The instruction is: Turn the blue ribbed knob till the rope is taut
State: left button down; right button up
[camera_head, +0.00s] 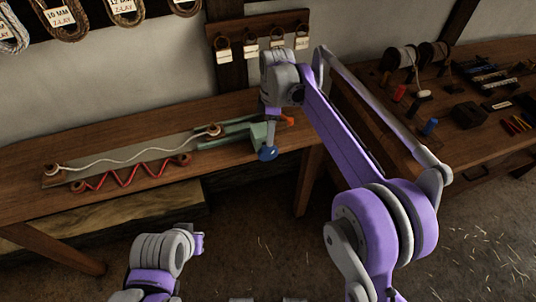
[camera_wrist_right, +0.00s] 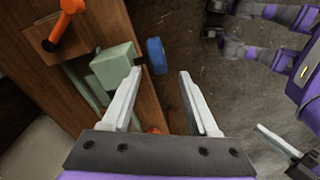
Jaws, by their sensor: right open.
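The blue ribbed knob (camera_head: 268,153) sticks out from the front of a pale green block (camera_head: 262,133) at the right end of the rope rig. A slack, wavy white rope (camera_head: 140,150) runs along a grey plate. My right gripper (camera_head: 271,112) hangs over the green block, close to the knob. In the right wrist view my right gripper (camera_wrist_right: 160,71) is open and empty. The knob (camera_wrist_right: 156,56) shows just beyond the fingertips, in line with the gap between them. My left arm is folded at the lower left, and its fingers cannot be made out.
A red zigzag cord (camera_head: 130,175) lies in front of the white rope. An orange handle (camera_wrist_right: 60,32) stands beside the green block. A second bench (camera_head: 480,140) at the right holds spools and small tools. Open floor lies in front of the knob.

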aim_at(268, 152)
jog(key=n, duration=0.3)
jog(key=shift+a+r+n+h, duration=0.25)
jog(key=shift+a+n+h, duration=0.05)
jog(key=shift+a+n, duration=0.1)
notch_tip(268, 152, down, 11)
jog(key=shift+r, duration=0.15)
jog(key=shift+c, duration=0.2)
grip_shut()
